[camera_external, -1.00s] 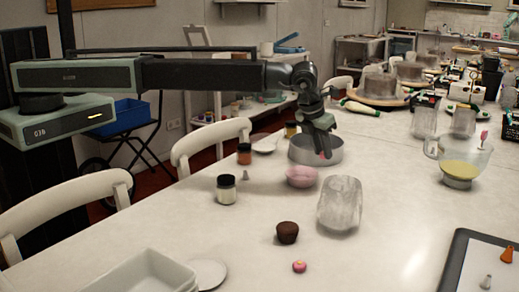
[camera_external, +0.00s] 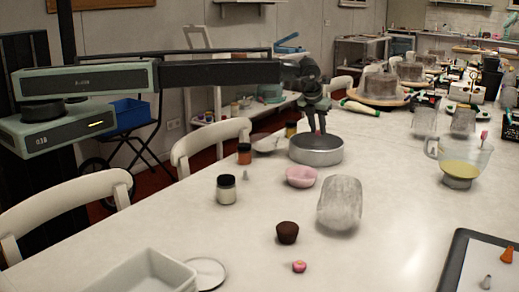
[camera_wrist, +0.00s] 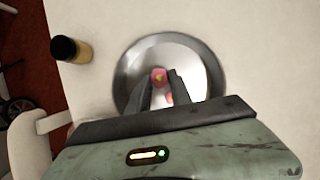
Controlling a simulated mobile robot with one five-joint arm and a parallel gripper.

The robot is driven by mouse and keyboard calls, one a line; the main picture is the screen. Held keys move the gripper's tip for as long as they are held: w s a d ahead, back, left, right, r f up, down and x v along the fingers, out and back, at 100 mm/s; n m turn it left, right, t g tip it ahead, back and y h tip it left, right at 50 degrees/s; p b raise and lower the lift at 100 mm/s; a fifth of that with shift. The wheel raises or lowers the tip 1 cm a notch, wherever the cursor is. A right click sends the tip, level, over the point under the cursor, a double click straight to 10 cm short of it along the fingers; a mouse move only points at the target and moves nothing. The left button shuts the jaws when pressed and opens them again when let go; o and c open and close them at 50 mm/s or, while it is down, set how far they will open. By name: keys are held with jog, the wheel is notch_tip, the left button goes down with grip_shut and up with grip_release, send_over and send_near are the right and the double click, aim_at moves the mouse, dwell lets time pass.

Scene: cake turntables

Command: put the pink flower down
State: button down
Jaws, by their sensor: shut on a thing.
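My gripper (camera_external: 317,130) hangs above the round metal pan (camera_external: 318,157), fingers pointing down. In the wrist view, its fingertips (camera_wrist: 161,78) are shut on a small pink flower (camera_wrist: 158,74) with a yellowish centre. The pan (camera_wrist: 213,80) lies below it there, its rim around the flower in the picture. A second pink patch lies between the fingers; I cannot tell if it is a reflection. The held flower is not clear in the external view. Another pink flower-like piece (camera_external: 299,267) lies on the table at the front.
A pink bowl (camera_external: 301,177), a clear glass vessel (camera_external: 340,204), a brown cup (camera_external: 287,232) and a dark-lidded jar (camera_external: 227,189) stand nearer on the white table. Bare table lies between the glass vessel and jug.

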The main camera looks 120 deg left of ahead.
notch_tip(320, 180, down, 8)
jog(key=b, duration=0.5)
jog(key=shift+r+b, duration=0.25)
jog(key=shift+b, duration=0.1)
jog(key=shift+r, duration=0.3)
jog(key=shift+f, duration=0.25)
jog(key=c, duration=1.2)
grip_release()
jog(key=shift+r, duration=0.1)
jog(key=shift+o, duration=0.2)
jog(key=p+v, duration=1.1)
jog(key=v, duration=0.1)
jog(key=shift+r+p, duration=0.2)
jog(key=shift+p, duration=0.1)
